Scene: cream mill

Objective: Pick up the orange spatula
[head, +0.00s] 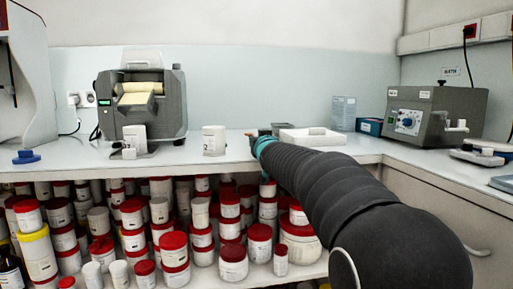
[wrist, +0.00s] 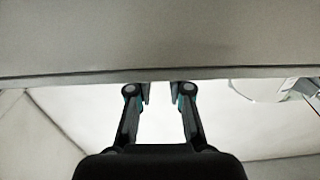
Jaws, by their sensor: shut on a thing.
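My arm reaches forward to the back counter in the head view, and my gripper (head: 257,140) is at its far end, low over the counter top. A small orange-brown bit, likely the orange spatula (head: 249,133), shows at the gripper's tip; the rest of it is hidden. In the wrist view my gripper (wrist: 160,90) has its two fingers a small gap apart, with teal on their inner sides. I take it as shut on the spatula, though no orange shows between the fingers there.
A white tub (head: 214,140) stands left of my gripper, and a white tray (head: 312,137) lies to its right. A grey roller machine (head: 143,105) stands further left, a grey dial machine (head: 432,115) at right. Red-lidded jars (head: 233,262) crowd the shelf below.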

